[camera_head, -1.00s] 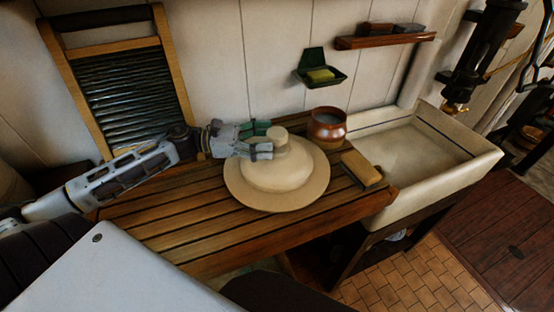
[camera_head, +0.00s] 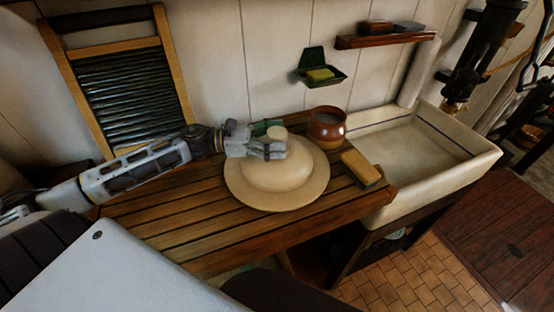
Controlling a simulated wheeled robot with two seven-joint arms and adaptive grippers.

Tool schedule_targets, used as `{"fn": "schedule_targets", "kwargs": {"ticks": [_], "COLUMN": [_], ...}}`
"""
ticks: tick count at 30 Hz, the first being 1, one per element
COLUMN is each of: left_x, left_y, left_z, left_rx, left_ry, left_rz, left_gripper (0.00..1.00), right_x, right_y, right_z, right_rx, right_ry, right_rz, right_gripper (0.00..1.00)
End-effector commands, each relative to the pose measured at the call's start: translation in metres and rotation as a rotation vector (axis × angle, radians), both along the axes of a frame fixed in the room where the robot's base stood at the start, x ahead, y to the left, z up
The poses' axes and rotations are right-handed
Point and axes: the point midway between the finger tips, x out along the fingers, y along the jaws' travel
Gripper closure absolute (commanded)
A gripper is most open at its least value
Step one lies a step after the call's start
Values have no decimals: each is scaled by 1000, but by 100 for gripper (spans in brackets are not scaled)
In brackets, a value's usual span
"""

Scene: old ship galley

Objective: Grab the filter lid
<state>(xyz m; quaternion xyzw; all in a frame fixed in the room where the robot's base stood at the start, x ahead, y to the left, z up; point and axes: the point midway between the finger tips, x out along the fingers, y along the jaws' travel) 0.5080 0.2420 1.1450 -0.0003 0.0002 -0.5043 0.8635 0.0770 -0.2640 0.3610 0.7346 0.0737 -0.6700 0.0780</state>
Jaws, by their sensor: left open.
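The filter lid (camera_head: 280,182) is a cream, wide-brimmed dome with a round knob (camera_head: 277,133) on top. It lies on the slatted wooden drainboard (camera_head: 200,225). My left gripper (camera_head: 278,148) reaches in from the left and is at the knob, its fingers open around or just in front of it. Whether the fingers touch the knob I cannot tell. The fingers hide part of the knob's base. My right gripper is not in view.
A brown pot (camera_head: 327,128) stands close behind the lid to the right. A scrubbing brush or block (camera_head: 361,167) lies right of the lid. A pale sink (camera_head: 425,150) adjoins the drainboard. A washboard (camera_head: 125,85) leans on the wall behind my arm. A green soap dish (camera_head: 320,72) hangs above.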

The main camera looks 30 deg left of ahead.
Motion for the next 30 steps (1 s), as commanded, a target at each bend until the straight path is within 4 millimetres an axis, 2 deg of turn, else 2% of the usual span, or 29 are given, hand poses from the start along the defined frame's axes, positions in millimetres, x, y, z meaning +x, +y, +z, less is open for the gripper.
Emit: {"fn": "schedule_targets", "kwargs": {"ticks": [8,25,30], "left_x": [0,0,0], "left_y": [0,0,0], "left_z": [0,0,0], "left_rx": [0,0,0], "left_ry": [0,-1,-1], "left_rz": [0,-1,-1], "left_gripper": [24,98,100], "right_x": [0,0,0], "right_y": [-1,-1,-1], "right_z": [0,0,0], "right_rx": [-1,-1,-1], "right_ry": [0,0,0], "right_rz": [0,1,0], "right_gripper": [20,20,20]}}
